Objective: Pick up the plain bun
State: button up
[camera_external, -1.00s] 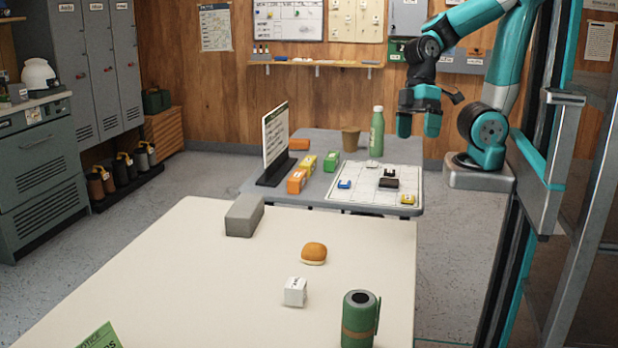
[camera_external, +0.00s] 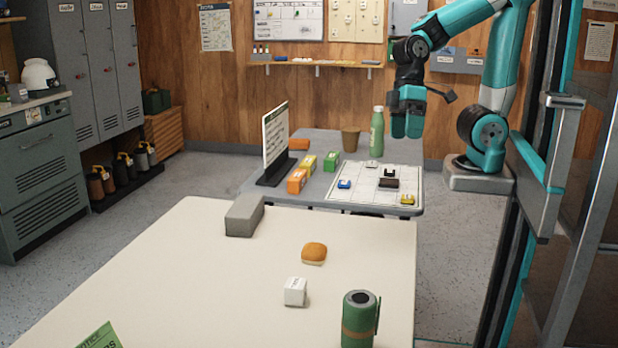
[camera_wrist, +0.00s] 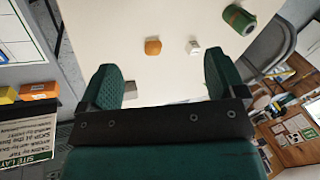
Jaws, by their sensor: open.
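The plain bun (camera_external: 314,253) is golden brown with a paler base and sits on the near cream table (camera_external: 190,265). The bun also shows in the wrist view (camera_wrist: 153,47), beyond the gap between the fingers. My gripper (camera_external: 406,128) hangs above the right side of the far grey table, well behind and above the bun. In the wrist view its two green fingers (camera_wrist: 162,82) are spread wide with nothing between them.
On the cream table are a white cube (camera_external: 295,292) near the bun, a green flask (camera_external: 359,318) and a grey block (camera_external: 244,216). The far table holds a sign (camera_external: 276,140), small boxes, a cup (camera_external: 351,138) and a green bottle (camera_external: 377,132).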

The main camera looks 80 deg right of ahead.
jog(key=w+a+f+m+h+b, duration=0.1)
jog(key=w+a+f+m+b, duration=0.1)
jog(key=w+m, duration=0.4)
jog(key=w+a+f+m+h+b, duration=0.1)
jog(key=w+a+f+m, duration=0.2)
jog(key=w+m, duration=0.25)
jog(key=m+h+b, duration=0.2)
jog(key=m+b, duration=0.1)
jog(key=m, duration=0.8)
send_over(314, 245)
notch_tip(314, 245, down, 5)
jog(key=f, duration=0.5)
jog(key=f+b, duration=0.1)
jog(key=f, duration=0.5)
jog(key=shift+s+d+f, duration=0.2)
jog(key=shift+f, duration=0.1)
jog(key=f, duration=0.5)
jog(key=shift+w+a+f, duration=0.15)
jog(key=shift+w, duration=0.05)
jog(key=c, duration=1)
